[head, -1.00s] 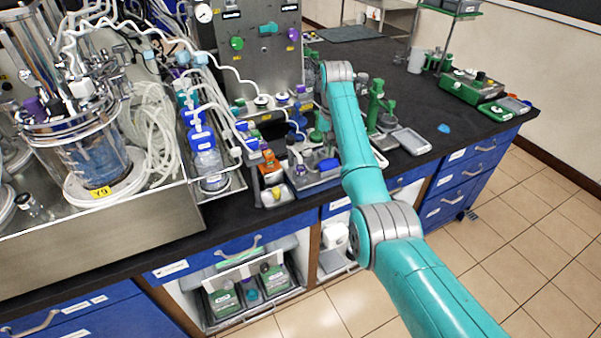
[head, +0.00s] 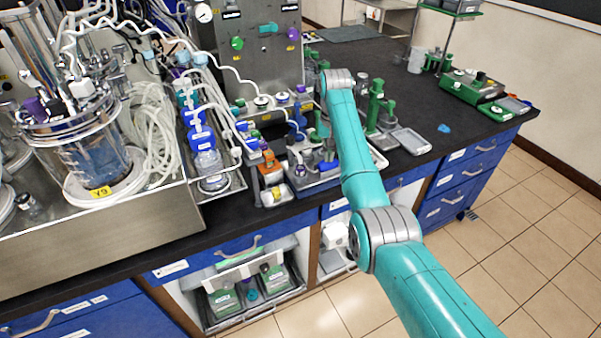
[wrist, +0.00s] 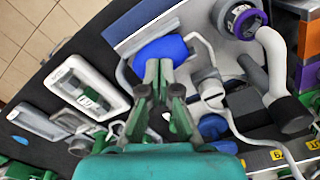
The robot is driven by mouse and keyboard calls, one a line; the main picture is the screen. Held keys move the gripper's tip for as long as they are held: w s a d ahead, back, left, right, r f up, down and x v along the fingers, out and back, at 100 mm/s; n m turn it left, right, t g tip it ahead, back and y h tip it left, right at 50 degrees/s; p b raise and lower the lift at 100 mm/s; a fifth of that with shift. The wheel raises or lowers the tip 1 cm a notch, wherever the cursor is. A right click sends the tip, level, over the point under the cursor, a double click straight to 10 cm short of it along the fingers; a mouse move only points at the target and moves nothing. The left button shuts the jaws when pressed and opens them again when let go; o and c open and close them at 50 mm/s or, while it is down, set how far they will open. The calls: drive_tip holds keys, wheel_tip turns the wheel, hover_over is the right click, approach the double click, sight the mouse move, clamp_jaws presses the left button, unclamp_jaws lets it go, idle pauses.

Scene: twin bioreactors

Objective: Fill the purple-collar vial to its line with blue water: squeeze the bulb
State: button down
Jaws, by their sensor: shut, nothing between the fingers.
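In the wrist view, my gripper (wrist: 158,68) has its two green fingers close together, with nothing held between them. The fingertips overlap the lower edge of a rounded blue piece (wrist: 165,47), which looks like the bulb. I cannot tell whether they touch it or are above it. The purple-collar vial (wrist: 243,19) stands to the right, at the top of the picture, apart from the fingers. Its fill level cannot be seen. In the head view, my arm hides most of the gripper and the area around it.
A white-framed tray (wrist: 91,87) lies left of the gripper. A white angled tube and a dark cylinder (wrist: 289,114) stand close on the right. In the head view, the bioreactor vessel (head: 95,155) is at left, and the green device (head: 470,88) is at far right.

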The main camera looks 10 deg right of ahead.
drive_tip(key=shift+f, duration=0.8)
drive_tip(key=shift+r, duration=1.75)
drive_tip(key=shift+f, duration=1.65)
drive_tip(key=shift+r, duration=1.65)
drive_tip(key=shift+f, duration=0.1)
